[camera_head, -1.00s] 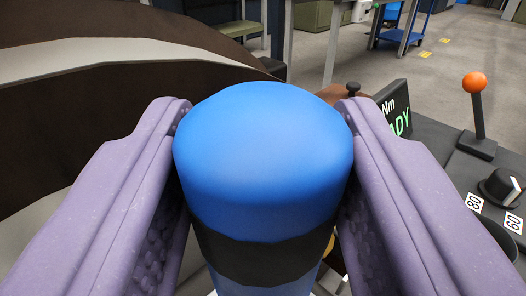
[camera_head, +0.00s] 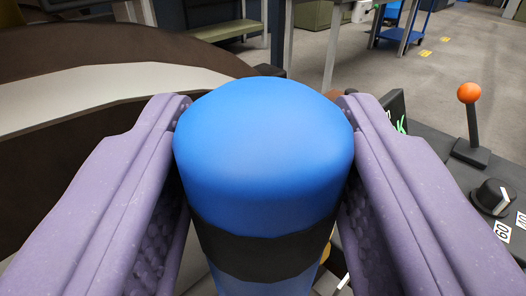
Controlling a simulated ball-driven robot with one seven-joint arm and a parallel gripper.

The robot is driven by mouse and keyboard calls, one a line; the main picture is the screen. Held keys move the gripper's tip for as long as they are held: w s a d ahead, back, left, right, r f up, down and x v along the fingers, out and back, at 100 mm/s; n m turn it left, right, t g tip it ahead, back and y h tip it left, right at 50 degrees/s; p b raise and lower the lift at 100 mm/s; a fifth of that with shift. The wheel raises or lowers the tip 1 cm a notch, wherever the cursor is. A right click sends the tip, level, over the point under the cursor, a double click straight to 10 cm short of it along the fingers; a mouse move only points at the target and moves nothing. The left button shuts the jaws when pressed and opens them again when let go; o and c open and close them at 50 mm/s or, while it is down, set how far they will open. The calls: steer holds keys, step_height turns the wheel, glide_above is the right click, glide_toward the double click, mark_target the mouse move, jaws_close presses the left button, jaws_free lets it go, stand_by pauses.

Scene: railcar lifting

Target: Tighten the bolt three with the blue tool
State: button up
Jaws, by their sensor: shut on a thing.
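The blue tool (camera_head: 264,150) stands close in front of the camera, a thick blue cylinder with a black band below its rounded top. My gripper (camera_head: 264,118) is shut on it, with one purple finger pressed to each side. The lower end of the tool is out of sight. Bolt three is not visible; the tool and fingers cover the middle of the view.
A large dark brown curved part with a pale band (camera_head: 110,92) fills the left. At the right is a dark panel with an orange-topped lever (camera_head: 468,93), a black knob (camera_head: 492,196) and number labels. A display (camera_head: 393,108) is partly hidden behind the right finger. A blue cart (camera_head: 404,25) stands far back.

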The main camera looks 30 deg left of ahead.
steer(key=shift+r+p, duration=1.05)
steer(key=shift+r, duration=1.25)
